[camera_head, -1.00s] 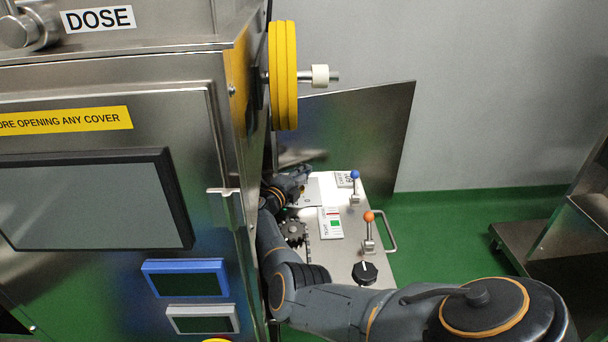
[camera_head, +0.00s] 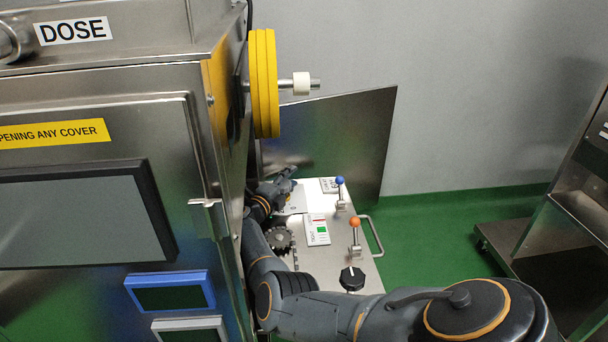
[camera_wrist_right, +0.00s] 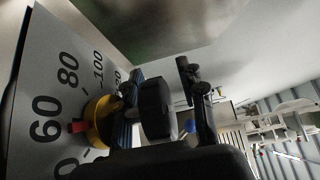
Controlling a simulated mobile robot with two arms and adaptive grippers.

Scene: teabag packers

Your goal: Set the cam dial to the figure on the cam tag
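The cam dial shows in the right wrist view as a pale plate (camera_wrist_right: 45,85) with figures including 60, 80 and 100. Its yellow knob (camera_wrist_right: 98,122) has a red pointer (camera_wrist_right: 78,127) lying close to the 60. My right gripper (camera_wrist_right: 150,105) is right at the knob, with dark parts in front of part of it. I cannot tell whether its fingers grip the knob. In the head view my right gripper (camera_head: 283,184) covers most of the dial. A white tag (camera_head: 329,186) lies beyond it, its text too small to read. My left gripper is out of view.
On the panel are a dark gear (camera_head: 281,240), a red-and-green marked card (camera_head: 317,230), a blue-knobbed lever (camera_head: 340,182), an orange-knobbed lever (camera_head: 355,224) and a black knob (camera_head: 352,279). The steel machine cabinet (camera_head: 222,150) stands close on the left; an upright metal sheet (camera_head: 340,140) stands behind.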

